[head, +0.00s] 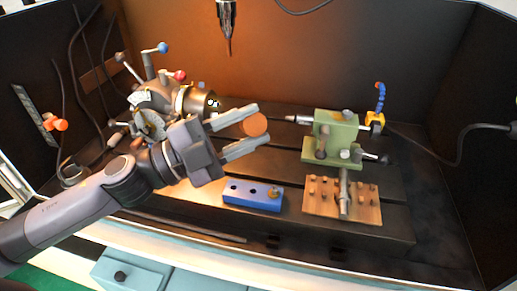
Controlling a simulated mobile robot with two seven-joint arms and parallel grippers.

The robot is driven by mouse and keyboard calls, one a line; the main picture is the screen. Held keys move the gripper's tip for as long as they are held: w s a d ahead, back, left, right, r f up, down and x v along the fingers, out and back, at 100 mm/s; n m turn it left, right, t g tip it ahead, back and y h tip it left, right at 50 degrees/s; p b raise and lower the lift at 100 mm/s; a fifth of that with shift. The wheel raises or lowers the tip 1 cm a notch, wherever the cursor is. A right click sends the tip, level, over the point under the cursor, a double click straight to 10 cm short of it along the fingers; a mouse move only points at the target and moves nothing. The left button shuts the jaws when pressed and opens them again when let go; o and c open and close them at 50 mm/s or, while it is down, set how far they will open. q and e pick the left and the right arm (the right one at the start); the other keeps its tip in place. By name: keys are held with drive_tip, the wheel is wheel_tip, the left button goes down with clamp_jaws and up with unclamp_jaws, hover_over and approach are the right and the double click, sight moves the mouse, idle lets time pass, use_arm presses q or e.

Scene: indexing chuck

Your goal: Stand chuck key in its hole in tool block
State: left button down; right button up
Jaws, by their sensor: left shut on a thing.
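My left gripper (247,131) reaches in from the left and is shut on an orange round-faced piece (255,124), held between its fingertips above the bed. Only its round face shows, so I cannot tell whether it is the chuck key. The blue tool block (252,195) lies below and in front of the gripper, apart from it. Its top has dark holes at the left and middle, and a small brownish piece (274,190) at its right end. The chuck (195,102) is behind the gripper, partly hidden by it. My right gripper is not in view.
A green tailstock (335,135) stands right of the gripper, its spindle pointing left. A wooden pegboard (320,205) with several pegs is right of the tool block. A pointed tool (228,25) hangs overhead. Levers with coloured knobs (162,47) rise behind the chuck.

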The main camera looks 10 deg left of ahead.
use_arm(q)
drive_tip(key=w+a+f+n+t+y, duration=0.1)
drive_tip(key=w+a+n+t+y, duration=0.1)
drive_tip(key=n, duration=0.6)
drive_tip(key=w+a+f+n+t+y+p, duration=0.1)
drive_tip(key=a+n+t+y, duration=0.1)
drive_tip(key=n, duration=0.7)
drive_tip(key=a+y, duration=0.1)
drive_tip(key=y, duration=0.1)
drive_tip(key=shift+w+a+t+y, duration=0.25)
drive_tip(key=shift+w+t+y, duration=0.05)
drive_tip(key=shift+w+t, duration=0.1)
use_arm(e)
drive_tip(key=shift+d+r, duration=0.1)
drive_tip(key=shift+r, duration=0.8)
use_arm(q)
drive_tip(key=shift+f, duration=0.15)
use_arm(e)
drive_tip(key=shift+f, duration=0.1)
use_arm(q)
drive_tip(key=shift+f+b, duration=2.8)
drive_tip(key=shift+f, duration=0.05)
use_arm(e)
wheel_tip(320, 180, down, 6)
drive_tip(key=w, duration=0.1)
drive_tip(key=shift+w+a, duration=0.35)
